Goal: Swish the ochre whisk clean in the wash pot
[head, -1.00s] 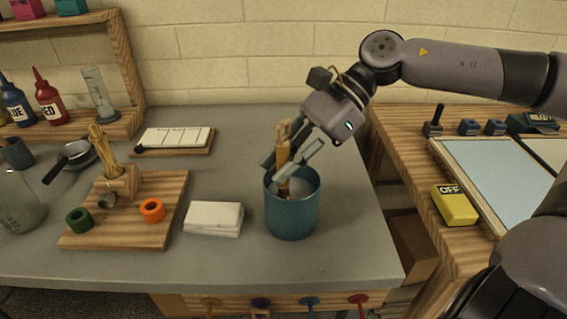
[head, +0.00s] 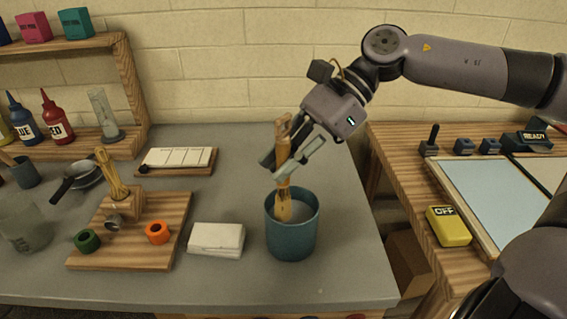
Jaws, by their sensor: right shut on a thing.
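The wash pot (head: 291,241) is a teal cylinder on the grey bench, with pale liquid inside. My right gripper (head: 292,160) is above the pot and shut on the ochre whisk (head: 283,190). The whisk has a wooden handle that sticks up above the fingers. It stands nearly upright, and its lower end is inside the pot's rim. The tip is hidden by the pot's front wall, so I cannot tell whether it touches the liquid. My left gripper is not in view.
A yellow OFF block (head: 448,226) and a tray (head: 492,200) are on the right table.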

